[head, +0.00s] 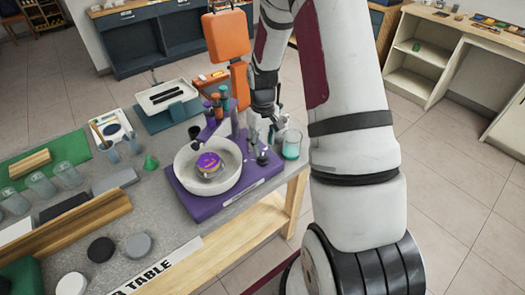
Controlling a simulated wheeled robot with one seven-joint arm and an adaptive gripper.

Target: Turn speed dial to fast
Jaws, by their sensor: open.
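A purple machine base (228,198) stands near the table's right edge. It carries a white bowl (178,170) with a purple and yellow round item (208,163) inside. A small dark knob (262,158), which looks like the speed dial, sits on the base to the right of the bowl. Its markings and setting are too small to read. My gripper (263,138) is open and points down just above the knob. I cannot tell whether its fingers touch the knob or stand around it.
A glass of teal liquid (291,146) stands close to the right of my gripper. Purple, orange and teal bottles (219,104) stand behind the bowl. A white tray (167,96), a green funnel (150,162) and several clear cups (40,185) occupy the table's left and back.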

